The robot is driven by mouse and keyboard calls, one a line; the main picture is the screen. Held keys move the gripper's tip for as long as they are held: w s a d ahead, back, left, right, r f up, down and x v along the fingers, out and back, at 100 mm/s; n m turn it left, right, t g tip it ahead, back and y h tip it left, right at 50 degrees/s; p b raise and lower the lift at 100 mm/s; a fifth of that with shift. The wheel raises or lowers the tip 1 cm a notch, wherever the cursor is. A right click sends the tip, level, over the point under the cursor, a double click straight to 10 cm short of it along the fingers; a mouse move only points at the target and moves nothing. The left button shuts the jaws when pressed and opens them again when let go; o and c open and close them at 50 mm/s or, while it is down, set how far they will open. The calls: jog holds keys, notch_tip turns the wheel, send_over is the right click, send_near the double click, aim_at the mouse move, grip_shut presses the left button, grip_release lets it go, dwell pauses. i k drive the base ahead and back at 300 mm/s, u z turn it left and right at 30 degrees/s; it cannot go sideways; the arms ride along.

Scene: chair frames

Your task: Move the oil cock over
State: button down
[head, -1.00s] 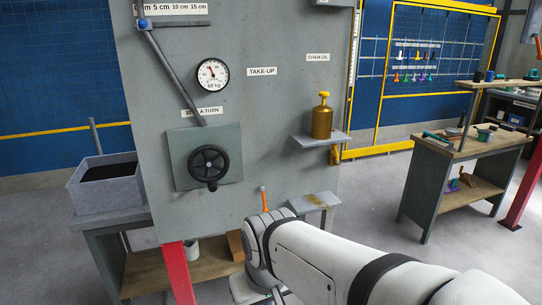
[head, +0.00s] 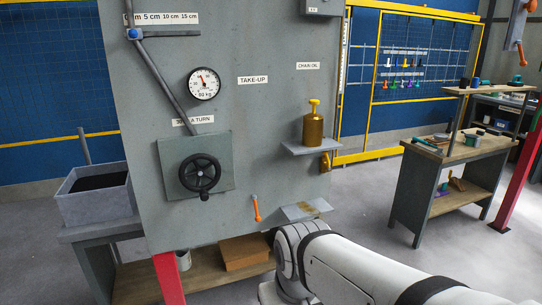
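A brass oil bottle (head: 313,130) with a yellow top stands on a small grey shelf (head: 309,149) under the "CHAIN OIL" label (head: 308,66) on the grey panel. A small brass fitting (head: 325,162), which may be the oil cock, shows just below the shelf; its handle position is too small to tell. A short orange lever (head: 256,208) hangs nearly upright lower on the panel. My white arm reaches in from the lower right, with its bend below these things. My gripper's fingers do not show, so what they hold is hidden.
The panel (head: 240,130) also carries a black handwheel (head: 200,174), a dial (head: 204,84) and a long grey lever (head: 160,70). A small stained tray (head: 307,210) juts out below the oil shelf. A workbench (head: 440,150) stands right; grey floor lies between.

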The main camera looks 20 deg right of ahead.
aim_at(325, 154)
jog(key=u, duration=0.05)
jog(key=i, duration=1)
jog(key=z, duration=0.05)
